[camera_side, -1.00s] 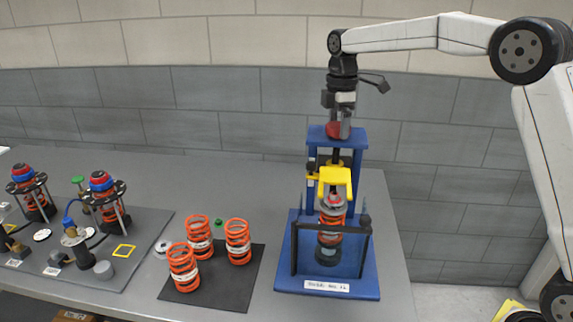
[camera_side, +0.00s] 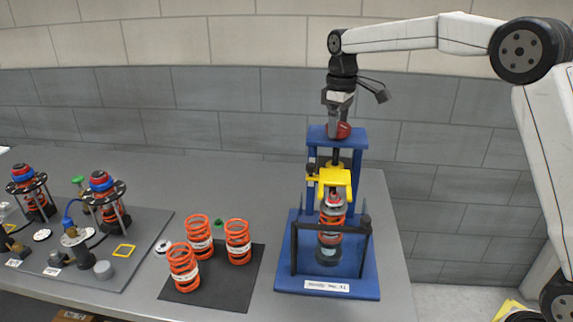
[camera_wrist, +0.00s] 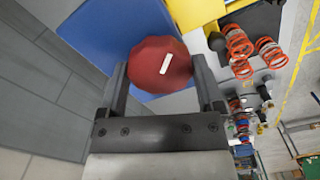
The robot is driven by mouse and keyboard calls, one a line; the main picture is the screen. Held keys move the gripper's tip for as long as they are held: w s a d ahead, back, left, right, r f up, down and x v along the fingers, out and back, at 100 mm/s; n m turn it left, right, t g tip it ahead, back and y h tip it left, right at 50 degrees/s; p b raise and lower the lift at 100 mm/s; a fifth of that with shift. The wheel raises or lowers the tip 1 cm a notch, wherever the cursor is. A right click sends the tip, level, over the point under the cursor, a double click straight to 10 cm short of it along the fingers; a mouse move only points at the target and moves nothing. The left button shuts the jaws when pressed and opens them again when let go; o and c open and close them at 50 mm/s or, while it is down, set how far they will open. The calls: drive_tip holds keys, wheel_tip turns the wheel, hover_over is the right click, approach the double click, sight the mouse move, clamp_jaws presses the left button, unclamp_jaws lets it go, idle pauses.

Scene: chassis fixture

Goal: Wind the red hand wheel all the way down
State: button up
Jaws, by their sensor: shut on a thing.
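The red hand wheel (camera_side: 343,130) sits on top of the blue press frame (camera_side: 317,136). In the wrist view the wheel (camera_wrist: 158,66) is a round red knob with a white mark, between the two fingers. My gripper (camera_side: 338,128) points down from above and is shut on the wheel; it also shows in the wrist view (camera_wrist: 160,80). Below the wheel, a yellow press piece (camera_side: 336,178) stands over an orange spring on a damper (camera_side: 331,222) inside the press. The lower damper is partly hidden behind a dark guard bar (camera_side: 335,227).
Several orange springs (camera_side: 183,267) stand on a black mat (camera_side: 225,291) left of the press. Further left, a grey board (camera_side: 120,255) carries finished-looking strut assemblies (camera_side: 105,200) and small parts. Grey table (camera_side: 130,170) is bare behind the mat.

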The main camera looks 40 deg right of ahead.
drive_tip(key=m, duration=0.6)
drive_tip(key=shift+m, duration=1.1)
drive_tip(key=m, duration=1.3)
drive_tip(key=shift+m, duration=1.8)
